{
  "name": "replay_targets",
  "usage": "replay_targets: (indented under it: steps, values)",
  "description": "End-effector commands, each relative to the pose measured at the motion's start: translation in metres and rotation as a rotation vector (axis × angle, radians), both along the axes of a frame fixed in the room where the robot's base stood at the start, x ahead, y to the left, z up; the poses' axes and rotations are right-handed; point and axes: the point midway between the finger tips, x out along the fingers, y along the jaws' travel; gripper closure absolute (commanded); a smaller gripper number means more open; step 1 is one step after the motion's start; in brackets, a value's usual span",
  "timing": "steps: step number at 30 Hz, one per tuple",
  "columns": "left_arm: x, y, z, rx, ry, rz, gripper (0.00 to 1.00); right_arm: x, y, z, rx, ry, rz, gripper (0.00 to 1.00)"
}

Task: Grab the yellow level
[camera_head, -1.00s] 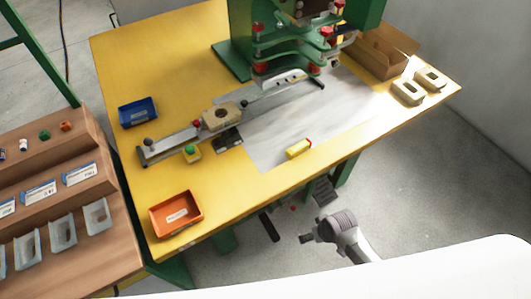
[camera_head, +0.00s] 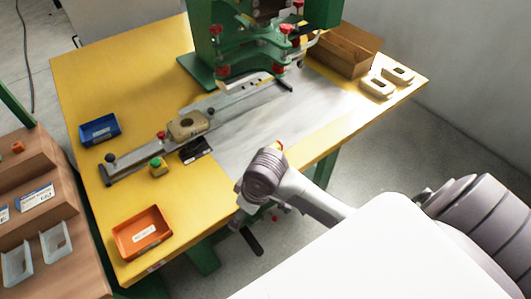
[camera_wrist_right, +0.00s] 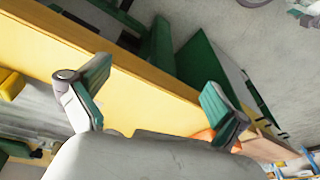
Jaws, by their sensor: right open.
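A yellow block (camera_wrist_right: 10,85) at the left of that view may be the level. In the head view my right wrist covers the fingertips. My left gripper is not in view.
The yellow table (camera_head: 85,65) carries a green machine (camera_head: 205,60), a metal rail with a beige part (camera_head: 188,125), a blue bin (camera_head: 99,130), an orange bin (camera_head: 143,233) and a cardboard box (camera_head: 343,50). Two beige parts (camera_head: 378,87) lie at right. A wooden rack (camera_head: 45,215) stands at left.

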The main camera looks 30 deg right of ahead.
Motion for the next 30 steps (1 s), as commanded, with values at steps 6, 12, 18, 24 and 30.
replay_targets:
  steps: [6,12,18,24,30]
  values:
    - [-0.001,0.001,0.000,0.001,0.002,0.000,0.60,0.021,-0.008,0.006,-0.021,0.020,0.012,0.00]
    - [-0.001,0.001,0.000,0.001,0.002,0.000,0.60,0.051,-0.027,0.020,-0.058,0.056,0.011,0.00]
    - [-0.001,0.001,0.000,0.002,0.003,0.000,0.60,0.098,-0.072,0.057,-0.119,0.118,-0.050,0.00]
    - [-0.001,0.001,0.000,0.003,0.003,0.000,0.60,0.137,-0.135,0.119,-0.153,0.189,-0.194,0.00]
    - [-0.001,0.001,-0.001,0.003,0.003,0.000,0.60,0.147,-0.160,0.145,-0.146,0.218,-0.265,0.00]
